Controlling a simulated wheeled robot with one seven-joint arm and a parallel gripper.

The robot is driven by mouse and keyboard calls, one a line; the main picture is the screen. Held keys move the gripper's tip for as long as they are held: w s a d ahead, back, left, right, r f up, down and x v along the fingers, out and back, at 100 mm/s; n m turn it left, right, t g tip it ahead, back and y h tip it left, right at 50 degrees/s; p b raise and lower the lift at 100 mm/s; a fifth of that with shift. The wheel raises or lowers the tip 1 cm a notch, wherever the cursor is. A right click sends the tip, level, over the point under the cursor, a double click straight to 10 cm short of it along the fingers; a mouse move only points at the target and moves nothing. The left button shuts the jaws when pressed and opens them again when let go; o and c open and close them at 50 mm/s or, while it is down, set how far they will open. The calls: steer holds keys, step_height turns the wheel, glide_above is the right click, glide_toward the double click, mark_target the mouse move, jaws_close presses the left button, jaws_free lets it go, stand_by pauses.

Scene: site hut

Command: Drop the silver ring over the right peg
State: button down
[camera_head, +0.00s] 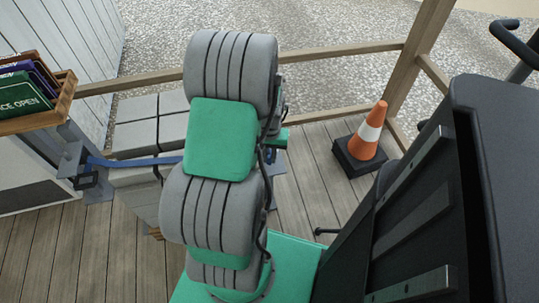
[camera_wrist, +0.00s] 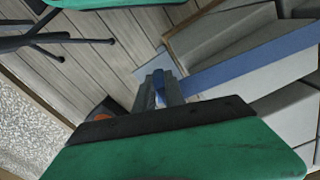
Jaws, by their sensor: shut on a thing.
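My gripper (camera_wrist: 158,82) shows in the wrist view, pointing down at the right end of a long blue bar (camera_wrist: 250,62). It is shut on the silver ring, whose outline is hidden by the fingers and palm. A grey plate (camera_wrist: 150,62) lies just beyond the fingertips. In the head view the blue bar (camera_head: 135,161) runs from a grey plate (camera_head: 72,160) with a dark square loop (camera_head: 88,180) at the left to behind my arm. The right peg is not clear in either view; whether the ring touches it cannot be told.
A wooden tray of signs (camera_head: 66,95) stands at the left. An orange cone (camera_head: 370,130) stands on the deck at the right, before a wooden railing (camera_head: 335,51).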

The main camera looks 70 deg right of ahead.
mark_target(269, 172)
steer(key=shift+f+b, duration=1.95)
steer(key=shift+f, duration=1.15)
steer(key=c, duration=1.3)
jaws_free()
steer(key=shift+c, duration=0.2)
steer(key=shift+r, duration=0.1)
step_height(269, 172, up, 8)
steer(key=p, duration=0.2)
steer(key=shift+p, duration=0.35)
